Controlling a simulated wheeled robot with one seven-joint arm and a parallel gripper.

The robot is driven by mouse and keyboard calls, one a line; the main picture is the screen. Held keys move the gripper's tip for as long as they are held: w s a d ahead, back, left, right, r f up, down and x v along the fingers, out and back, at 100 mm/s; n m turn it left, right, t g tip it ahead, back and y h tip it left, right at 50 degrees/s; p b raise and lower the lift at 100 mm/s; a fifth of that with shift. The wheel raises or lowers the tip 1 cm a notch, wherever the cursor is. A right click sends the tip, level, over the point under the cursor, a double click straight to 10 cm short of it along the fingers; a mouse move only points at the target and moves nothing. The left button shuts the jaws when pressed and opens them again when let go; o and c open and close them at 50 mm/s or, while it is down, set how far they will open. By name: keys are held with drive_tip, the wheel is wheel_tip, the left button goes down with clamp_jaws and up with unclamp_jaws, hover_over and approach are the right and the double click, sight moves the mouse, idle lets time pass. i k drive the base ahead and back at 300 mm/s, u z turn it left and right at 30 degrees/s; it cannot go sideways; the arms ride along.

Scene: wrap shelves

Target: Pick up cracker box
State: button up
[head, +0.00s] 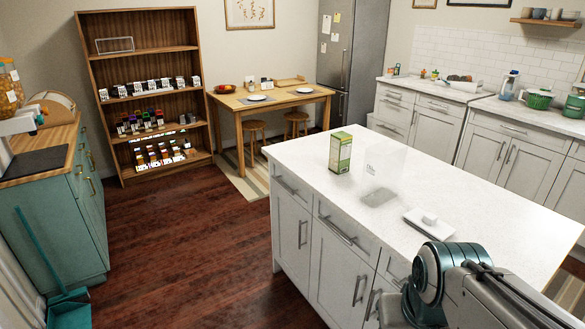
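A green and white box (340,153), the only thing here that looks like a cracker box, stands upright on the white island counter (480,210), close to its far left corner. Its label is too small to read. My arm shows at the lower right, over the near side of the island, well apart from the box. The fingers of my gripper are not in the picture.
A clear, upright panel or container (385,168) stands just right of the box. A white dish with a lid or knob (428,221) lies nearer me. A wooden shelf (148,65) holds rows of small items. The wooden floor (200,235) left of the island is free.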

sight(340, 151)
drive_tip(key=z, duration=0.25)
drive_tip(key=k, duration=0.3)
drive_tip(key=u, duration=1.4)
drive_tip(key=i, duration=1.5)
drive_tip(key=z, duration=0.6)
drive_tip(key=i, duration=1)
drive_tip(key=z, duration=0.95)
